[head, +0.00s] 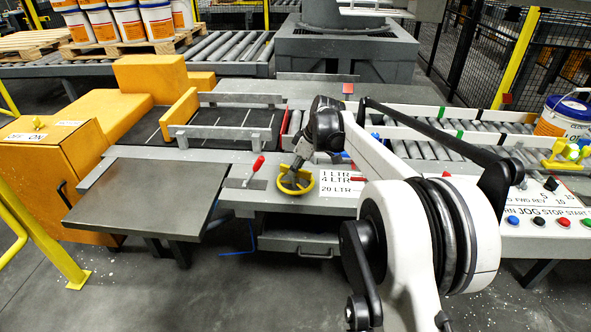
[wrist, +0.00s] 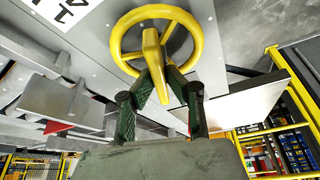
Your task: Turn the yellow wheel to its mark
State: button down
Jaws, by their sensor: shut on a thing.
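In the wrist view the wheel (wrist: 117,40) fills the upper middle. A yellow bar (wrist: 151,50) crosses its centre toward the camera. My gripper (head: 291,176) is at the wheel, its dark green fingers (wrist: 156,80) closed on either side of this bar. Part of the label plate (wrist: 78,10) shows at the upper left. Which line the wheel points to cannot be told.
A red-handled lever (head: 257,167) stands just left of the wheel. A grey table (head: 145,195) juts out at the left, beside an orange cabinet (head: 45,175). A button panel (head: 548,215) and a pail (head: 566,118) are at the right.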

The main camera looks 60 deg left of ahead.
jog(key=c, duration=1.8)
grip_release()
jog(key=shift+o, duration=0.2)
jog(key=shift+r, duration=0.1)
jog(key=v, duration=1.2)
